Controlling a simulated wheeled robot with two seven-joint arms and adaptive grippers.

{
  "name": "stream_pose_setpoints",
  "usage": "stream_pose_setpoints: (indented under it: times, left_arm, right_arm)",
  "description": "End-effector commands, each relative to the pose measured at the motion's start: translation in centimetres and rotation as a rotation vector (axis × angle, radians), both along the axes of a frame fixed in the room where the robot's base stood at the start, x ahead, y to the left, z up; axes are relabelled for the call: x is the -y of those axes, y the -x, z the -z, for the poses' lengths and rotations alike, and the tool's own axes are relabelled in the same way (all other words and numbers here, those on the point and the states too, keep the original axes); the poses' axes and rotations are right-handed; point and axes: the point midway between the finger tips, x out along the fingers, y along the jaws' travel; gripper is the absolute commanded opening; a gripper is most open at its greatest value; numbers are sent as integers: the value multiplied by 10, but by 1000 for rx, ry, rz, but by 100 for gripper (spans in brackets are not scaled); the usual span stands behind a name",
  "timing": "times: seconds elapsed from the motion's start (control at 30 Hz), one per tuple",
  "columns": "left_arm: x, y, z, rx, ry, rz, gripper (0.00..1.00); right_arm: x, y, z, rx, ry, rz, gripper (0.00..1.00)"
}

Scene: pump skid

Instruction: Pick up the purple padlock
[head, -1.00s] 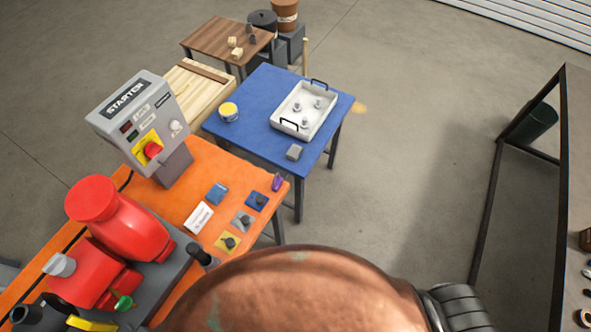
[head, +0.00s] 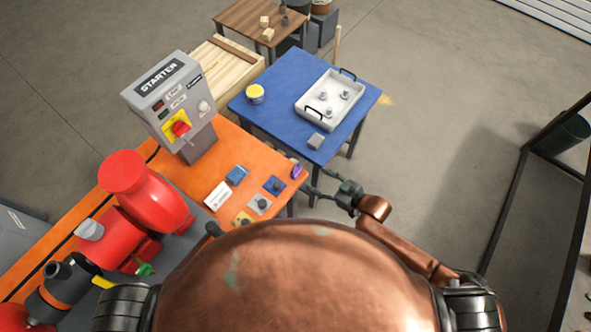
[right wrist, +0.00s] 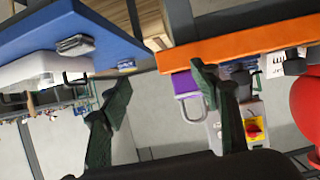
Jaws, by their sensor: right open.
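The small purple padlock (head: 297,171) sits at the near right corner of the orange bench (head: 235,146). In the right wrist view the purple padlock (right wrist: 186,84) shows its body and grey shackle, just beside the right-hand finger, which partly overlaps the shackle. My right gripper (head: 317,181) is open and empty, just right of the bench corner, with its green fingers toward the padlock. In the right wrist view the gripper's fingers (right wrist: 160,76) are spread wide, and the padlock is not centred between them. My left gripper is not in view.
A blue table (head: 283,82) with a white tray (head: 313,112) stands behind the bench corner. The grey starter box (head: 165,95), a white card (head: 217,195), small coloured blocks and a red pump (head: 155,200) are on or by the bench.

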Motion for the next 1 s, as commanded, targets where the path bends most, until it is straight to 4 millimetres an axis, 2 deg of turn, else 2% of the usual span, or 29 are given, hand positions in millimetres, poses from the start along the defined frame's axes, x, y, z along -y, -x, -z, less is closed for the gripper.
stream_pose_setpoints:
  times: [0.03, 0.1, 0.2, 0.5, 0.73, 1.0]
  left_arm:
    - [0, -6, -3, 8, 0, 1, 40]
    - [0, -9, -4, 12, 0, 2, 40]
    - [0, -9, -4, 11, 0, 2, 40]
    - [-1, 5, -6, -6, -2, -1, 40]
    - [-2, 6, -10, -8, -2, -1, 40]
    - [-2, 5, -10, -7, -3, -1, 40]
  right_arm:
    - [-12, 7, -18, 8, -16, -36, 56]
    - [-24, 15, -32, 14, -33, -66, 56]
    - [-35, 18, -38, 15, -46, -87, 56]
    - [-58, -2, -30, 18, -47, -88, 56]
    - [-82, -23, -19, 16, -48, -87, 56]
    - [-88, -28, -15, 17, -46, -87, 56]
